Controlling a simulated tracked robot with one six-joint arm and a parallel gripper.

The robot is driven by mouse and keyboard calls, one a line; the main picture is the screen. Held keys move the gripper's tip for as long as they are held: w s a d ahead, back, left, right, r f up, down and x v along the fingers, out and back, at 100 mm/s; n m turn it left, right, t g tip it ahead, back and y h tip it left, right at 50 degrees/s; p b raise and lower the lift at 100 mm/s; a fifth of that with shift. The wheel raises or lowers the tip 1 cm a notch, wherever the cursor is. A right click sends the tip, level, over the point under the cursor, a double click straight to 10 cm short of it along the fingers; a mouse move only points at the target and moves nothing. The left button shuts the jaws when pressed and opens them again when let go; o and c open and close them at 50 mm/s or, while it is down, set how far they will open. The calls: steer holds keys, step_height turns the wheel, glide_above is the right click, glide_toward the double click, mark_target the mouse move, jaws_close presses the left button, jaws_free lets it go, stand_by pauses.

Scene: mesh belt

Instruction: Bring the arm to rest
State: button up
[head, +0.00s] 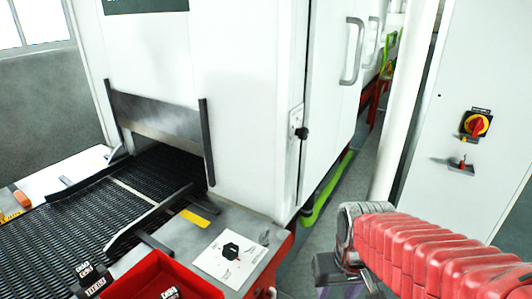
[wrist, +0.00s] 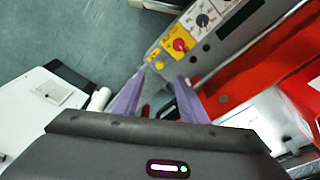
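My arm, in red ribbed sleeving, reaches in from the right edge of the head view. My gripper shows there only in part, low in the picture and cut off by the bottom edge. In the wrist view my gripper (wrist: 160,76) has two purple fingers set apart, with nothing seen held between them. I cannot tell how far the panel is from the fingers.
A dark mesh belt (head: 60,238) runs into a white machine (head: 240,110) at left. A red bin (head: 165,280) with small labelled items stands at the front. A grey cabinet (head: 465,60) with a red rotary switch (head: 476,125) stands at right. A narrow floor gap lies between machine and cabinet.

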steer(key=s+r+t, duration=0.4)
steer(key=s+r, duration=0.1)
steer(key=r, duration=0.4)
steer(key=shift+s+d+r, duration=0.15)
steer(key=shift+d, duration=0.1)
steer(key=shift+c, duration=1)
stand_by(1.2)
